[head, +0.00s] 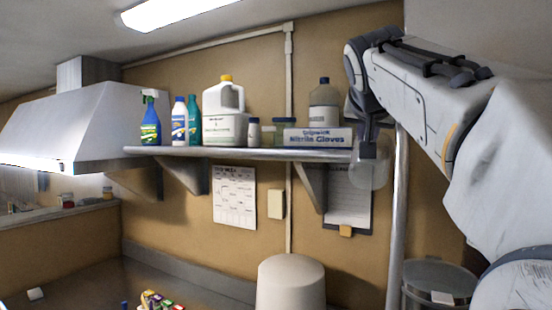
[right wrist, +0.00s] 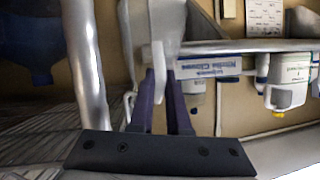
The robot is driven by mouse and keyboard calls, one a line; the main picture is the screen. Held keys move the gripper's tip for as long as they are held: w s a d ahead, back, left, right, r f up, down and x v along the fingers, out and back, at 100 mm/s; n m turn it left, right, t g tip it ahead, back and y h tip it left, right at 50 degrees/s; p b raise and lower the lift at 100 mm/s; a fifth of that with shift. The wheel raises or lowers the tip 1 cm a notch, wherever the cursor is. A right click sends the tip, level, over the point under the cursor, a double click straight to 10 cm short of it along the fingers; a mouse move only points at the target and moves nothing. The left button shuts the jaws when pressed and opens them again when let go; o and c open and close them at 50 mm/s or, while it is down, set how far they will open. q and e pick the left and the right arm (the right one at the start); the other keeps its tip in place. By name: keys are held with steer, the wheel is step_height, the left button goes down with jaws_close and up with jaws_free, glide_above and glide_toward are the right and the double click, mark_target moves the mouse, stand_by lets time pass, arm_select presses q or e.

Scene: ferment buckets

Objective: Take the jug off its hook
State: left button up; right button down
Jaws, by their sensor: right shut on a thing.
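The jug (head: 368,176) is translucent and pale. It hangs upright just below the right end of the wall shelf in the head view, partly in front of the clipboard. My right gripper (head: 369,148) is at the jug's top, beside the shelf end. In the right wrist view the scene is upside down, and my right gripper (right wrist: 161,76) has its two dark fingers shut on the handle of the jug (right wrist: 152,25). The hook cannot be made out clearly; the gripper and jug cover that area. My left gripper is not in view.
The shelf (head: 235,153) carries a glove box (head: 318,138), a white jug with a yellow cap (head: 224,97) and several bottles. A grey vertical pole (head: 397,215) stands close to the right of the held jug. A clipboard (head: 347,205) hangs behind it.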

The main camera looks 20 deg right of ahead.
steer(key=shift+r, duration=0.1)
stand_by(0.7)
steer(key=shift+r, duration=0.4)
steer(key=shift+w+a+b, duration=0.2)
steer(key=shift+w+b, duration=0.1)
steer(key=w+a, duration=0.3)
steer(key=w, duration=0.1)
steer(key=s+a+f+b, duration=0.2)
steer(key=s+a+b, duration=0.5)
steer(key=s+a, duration=0.3)
steer(key=s, duration=0.2)
steer(key=shift+s+a+b, duration=0.2)
steer(key=shift+s+b, duration=0.15)
